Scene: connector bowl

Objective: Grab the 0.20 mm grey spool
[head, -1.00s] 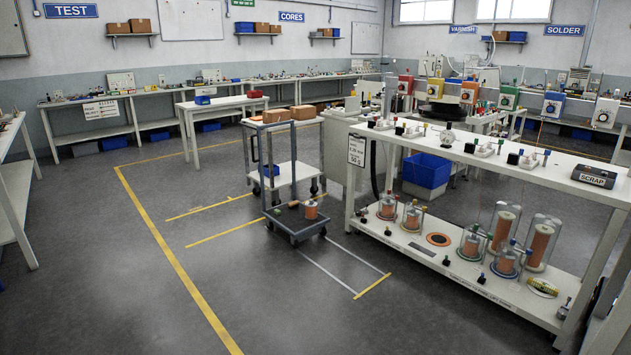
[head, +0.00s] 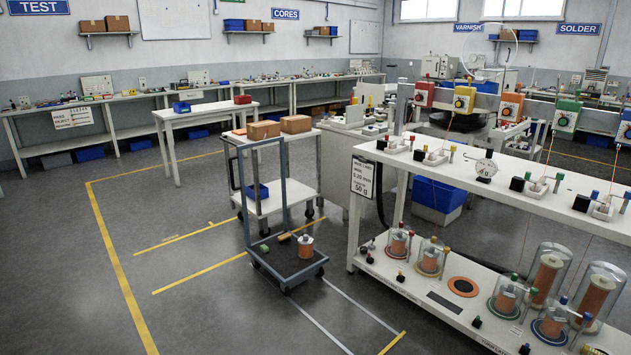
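No spool is clearly readable as the 0.20 mm grey one. A copper-wound spool (head: 305,246) with a pale base stands upright on the low deck of a blue-grey trolley (head: 268,262); its label is too small to read. More copper spools under clear covers stand on the bench's lower shelf: one with red (head: 398,243), one with yellow (head: 430,258), one with green (head: 507,297) and one with blue (head: 551,324). Two taller covered spools (head: 548,272) stand behind at the right. A hanging card (head: 362,178) appears to read 0.20 mm and 50 g. Neither gripper is in view.
A white cart with cardboard boxes (head: 264,129) stands behind the trolley. Open grey floor (head: 210,310) with yellow lines lies ahead and left.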

